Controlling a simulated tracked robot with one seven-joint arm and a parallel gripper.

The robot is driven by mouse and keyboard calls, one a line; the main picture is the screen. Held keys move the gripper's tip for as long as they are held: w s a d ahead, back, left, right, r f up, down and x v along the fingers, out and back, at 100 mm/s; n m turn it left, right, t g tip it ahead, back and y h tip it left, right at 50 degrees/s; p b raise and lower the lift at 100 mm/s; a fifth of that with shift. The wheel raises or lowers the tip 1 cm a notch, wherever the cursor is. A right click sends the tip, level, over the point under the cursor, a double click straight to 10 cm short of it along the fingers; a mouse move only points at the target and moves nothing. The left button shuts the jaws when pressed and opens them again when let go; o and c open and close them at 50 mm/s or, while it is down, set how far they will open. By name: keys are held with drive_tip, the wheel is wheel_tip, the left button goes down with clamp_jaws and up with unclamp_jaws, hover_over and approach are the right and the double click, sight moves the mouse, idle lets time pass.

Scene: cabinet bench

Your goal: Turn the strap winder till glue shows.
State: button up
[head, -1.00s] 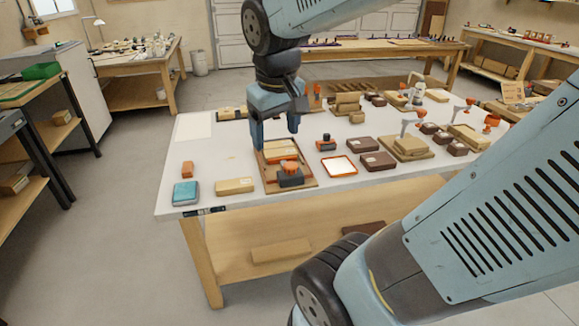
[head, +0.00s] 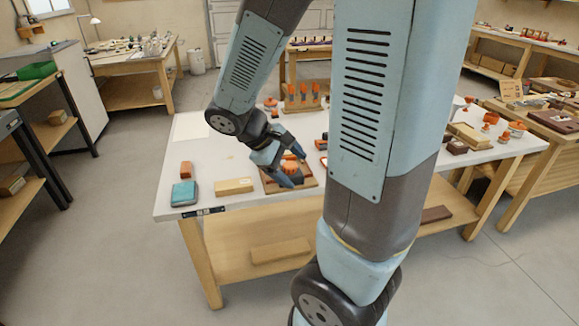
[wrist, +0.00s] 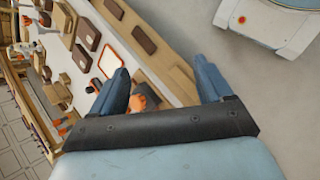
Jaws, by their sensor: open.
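The strap winder, a dark block with an orange top (head: 290,167), sits on a wooden tray (head: 309,184) near the front of the white bench. Its orange part (wrist: 137,102) also shows in the wrist view, close to the left finger and partly hidden by my gripper. My gripper (head: 294,170) is open and tilted, low over the tray, with its fingers about the winder. In the wrist view the two blue fingers of my gripper (wrist: 162,82) are spread, with the orange part near the left one. I cannot tell whether they touch it. I cannot make out any glue.
A tan box (head: 234,187), a teal box (head: 184,193) and a small orange block (head: 186,169) lie left of the tray. A rack with orange-handled tools (head: 303,97) stands behind. An orange-rimmed white tray (wrist: 109,63) lies near the winder. My arm hides the bench's middle.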

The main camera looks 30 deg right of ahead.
drive_tip(key=w+d+f+n+t+h, duration=0.2)
drive_tip(key=w+f+n+h, duration=0.4)
drive_tip(key=f+n+h, duration=0.1)
drive_tip(key=n+t+h, duration=0.2)
drive_tip(key=n+t, duration=0.6)
drive_tip(key=n, duration=0.3)
approach(285, 168)
drive_tip(key=shift+t+y, duration=0.3)
drive_tip(key=x, duration=1.2)
drive_tip(key=shift+s+d, duration=0.25)
drive_tip(key=shift+d, duration=0.2)
drive_tip(key=c, duration=1)
drive_tip(key=shift+o, duration=0.2)
drive_tip(key=shift+w+m+g, duration=0.1)
drive_tip(key=shift+m+g, duration=0.2)
drive_tip(key=shift+g, duration=0.3)
